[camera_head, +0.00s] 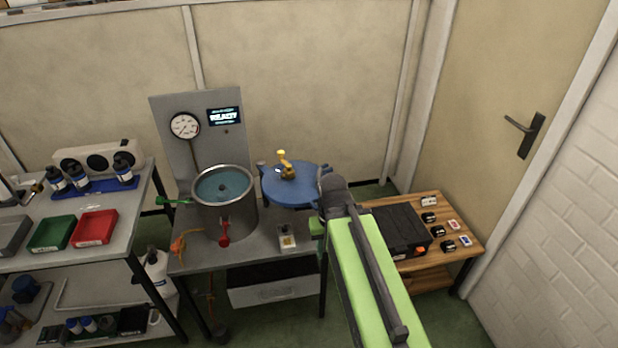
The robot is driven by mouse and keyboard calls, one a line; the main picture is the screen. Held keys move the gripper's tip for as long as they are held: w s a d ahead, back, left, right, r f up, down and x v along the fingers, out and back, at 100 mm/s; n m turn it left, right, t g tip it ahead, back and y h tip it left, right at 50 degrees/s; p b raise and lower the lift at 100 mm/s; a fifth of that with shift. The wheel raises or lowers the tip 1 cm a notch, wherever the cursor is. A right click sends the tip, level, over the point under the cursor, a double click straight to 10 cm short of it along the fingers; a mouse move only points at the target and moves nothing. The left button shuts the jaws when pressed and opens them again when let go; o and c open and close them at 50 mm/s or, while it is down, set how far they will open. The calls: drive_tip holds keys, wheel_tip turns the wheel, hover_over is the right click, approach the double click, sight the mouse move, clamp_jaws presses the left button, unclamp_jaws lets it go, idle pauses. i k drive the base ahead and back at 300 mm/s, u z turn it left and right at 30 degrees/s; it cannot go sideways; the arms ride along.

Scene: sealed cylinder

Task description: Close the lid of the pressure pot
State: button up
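The pressure pot (234,217) is an open grey metal cylinder on the grey workbench, with teal inside it. A green-handled clamp (174,201) sticks out at its left, and a red-handled clamp (224,232) is at its front. The round blue lid (300,194) with a yellow-handled brass fitting (286,168) on top is to the right of the pot, apart from its opening. My gripper (323,181) is at the lid's right edge, at the far end of my green arm. Its fingers are mostly hidden, so I cannot tell whether they grip the lid.
A grey panel with a gauge (185,126) and a display reading READY (225,115) stands behind the pot. A small box (287,237) sits at the bench's front. A wooden table (432,203) with a black case (394,229) is at right; a shelf with trays (94,228) is at left.

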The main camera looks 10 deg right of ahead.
sight(301, 191)
drive_tip(key=z, duration=0.3)
drive_tip(key=k, duration=0.15)
drive_tip(key=u, duration=0.55)
drive_tip(key=i, duration=0.7)
drive_tip(key=u, duration=1.75)
drive_tip(key=k, duration=0.45)
drive_tip(key=z, duration=0.6)
